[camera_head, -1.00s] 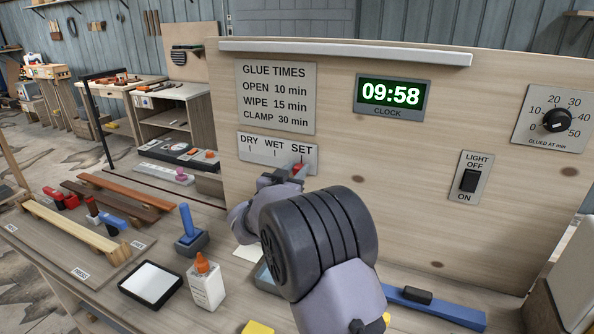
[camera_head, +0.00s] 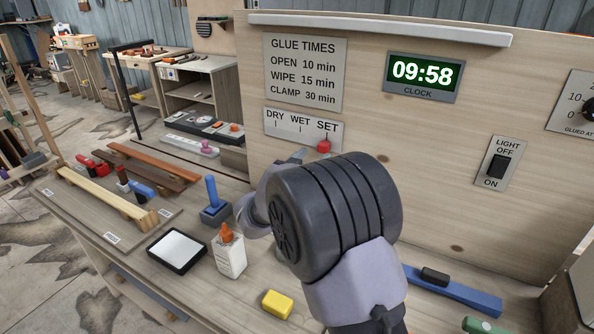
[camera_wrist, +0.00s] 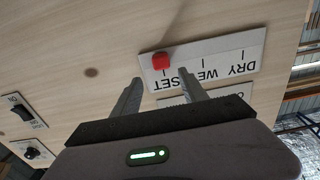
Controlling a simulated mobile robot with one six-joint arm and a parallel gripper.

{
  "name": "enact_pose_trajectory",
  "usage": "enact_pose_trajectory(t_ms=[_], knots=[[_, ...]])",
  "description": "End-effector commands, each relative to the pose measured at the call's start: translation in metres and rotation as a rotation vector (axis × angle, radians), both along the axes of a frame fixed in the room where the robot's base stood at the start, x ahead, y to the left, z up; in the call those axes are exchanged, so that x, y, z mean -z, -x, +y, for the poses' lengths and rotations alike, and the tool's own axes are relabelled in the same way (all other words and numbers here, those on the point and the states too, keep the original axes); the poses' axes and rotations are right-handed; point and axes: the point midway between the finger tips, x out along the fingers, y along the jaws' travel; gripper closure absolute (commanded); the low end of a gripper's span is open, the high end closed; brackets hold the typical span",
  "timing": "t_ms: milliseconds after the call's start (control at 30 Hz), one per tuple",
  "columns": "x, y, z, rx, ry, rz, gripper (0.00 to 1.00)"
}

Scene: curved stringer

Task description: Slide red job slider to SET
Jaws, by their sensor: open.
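The red job slider (camera_head: 323,146) sits at the SET end of the DRY–WET–SET plate (camera_head: 287,124) on the upright wooden panel. In the wrist view the red slider (camera_wrist: 161,61) is directly under the SET mark on the upside-down plate (camera_wrist: 225,62). My gripper (camera_wrist: 160,88) is open and empty. Its two fingertips are apart from the slider and short of it. In the head view my wrist hides most of the gripper, and only a fingertip (camera_head: 298,156) shows to the lower left of the slider.
The GLUE TIMES sign (camera_head: 303,73) is above the plate, and the clock (camera_head: 423,77) reads 09:58. A light switch (camera_head: 498,166) is to the right. A glue bottle (camera_head: 229,250), blue-handled tool (camera_head: 213,202) and yellow block (camera_head: 278,305) stand on the bench below.

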Motion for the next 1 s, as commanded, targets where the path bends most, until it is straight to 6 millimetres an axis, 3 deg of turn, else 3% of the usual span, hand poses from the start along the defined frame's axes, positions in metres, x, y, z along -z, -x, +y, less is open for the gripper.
enact_pose_trajectory(t_ms=[200,433,833,933,1000], knots=[[-0.002,0.05,0.035,-0.003,0.001,0.003,0.49],[0.0,0.084,0.057,0.0,0.001,0.003,0.49],[0.0,0.09,0.06,0.0,-0.005,0.0,0.49],[-0.013,0.086,0.054,-0.047,-0.094,-0.005,0.49],[-0.032,0.082,0.049,-0.136,-0.23,-0.003,0.49]])
